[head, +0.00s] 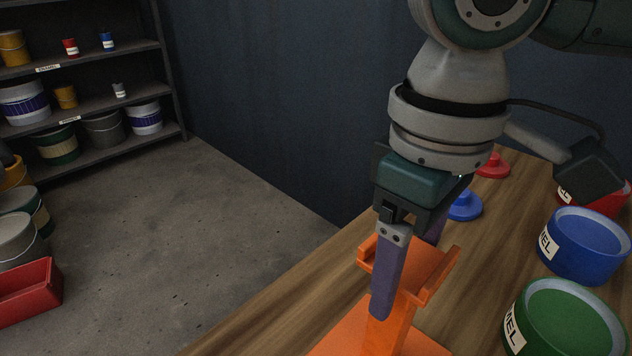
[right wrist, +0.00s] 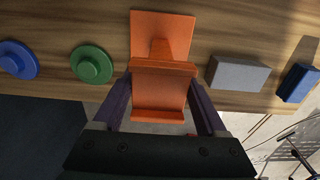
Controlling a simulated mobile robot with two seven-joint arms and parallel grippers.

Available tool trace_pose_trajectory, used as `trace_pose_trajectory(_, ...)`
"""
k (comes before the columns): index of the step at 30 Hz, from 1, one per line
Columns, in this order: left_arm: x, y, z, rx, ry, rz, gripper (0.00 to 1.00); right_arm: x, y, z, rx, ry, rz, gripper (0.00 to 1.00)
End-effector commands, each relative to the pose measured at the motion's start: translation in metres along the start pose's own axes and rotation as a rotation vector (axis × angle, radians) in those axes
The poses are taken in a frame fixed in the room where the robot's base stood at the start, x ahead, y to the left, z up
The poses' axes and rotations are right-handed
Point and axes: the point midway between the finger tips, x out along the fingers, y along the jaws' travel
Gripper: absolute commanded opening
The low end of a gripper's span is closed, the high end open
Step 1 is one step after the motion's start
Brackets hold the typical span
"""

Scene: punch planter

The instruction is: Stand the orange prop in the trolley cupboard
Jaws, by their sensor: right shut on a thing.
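The orange prop (head: 424,265) has a flat base, a post and a lipped cradle on top. It is upright at the wooden table's near edge; I cannot tell whether its base touches the wood. My right gripper (head: 408,268) comes down from above and is shut on the prop's upper part, one finger on each side. In the right wrist view the prop (right wrist: 163,82) lies between the two fingers (right wrist: 163,110), its base beyond them. The trolley cupboard does not show in either view. My left gripper is not in view.
On the wooden table (head: 285,318) stand a green can (head: 565,325), a blue can (head: 583,243) and a red can. A blue lid (head: 463,206) and a red lid (head: 493,166) lie behind. The wrist view shows a grey block (right wrist: 238,74). Shelves (head: 90,90) stand beyond open floor.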

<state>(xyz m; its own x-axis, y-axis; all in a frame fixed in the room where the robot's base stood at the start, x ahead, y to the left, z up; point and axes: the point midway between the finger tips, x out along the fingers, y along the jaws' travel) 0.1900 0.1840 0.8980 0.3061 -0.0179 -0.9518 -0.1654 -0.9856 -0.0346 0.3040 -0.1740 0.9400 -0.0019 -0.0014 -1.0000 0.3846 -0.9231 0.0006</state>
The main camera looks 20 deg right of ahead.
Motion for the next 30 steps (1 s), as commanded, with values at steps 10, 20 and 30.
trace_pose_trajectory(10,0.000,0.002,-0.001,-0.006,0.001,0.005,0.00,0.002,0.000,0.000,0.001,0.000,0.000,1.00)
trace_pose_trajectory(20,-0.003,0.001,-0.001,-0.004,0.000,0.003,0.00,-0.009,0.000,-0.001,0.001,0.002,0.000,1.00)
trace_pose_trajectory(30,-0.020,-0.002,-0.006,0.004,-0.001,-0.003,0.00,-0.082,0.000,-0.001,0.000,0.005,0.000,1.00)
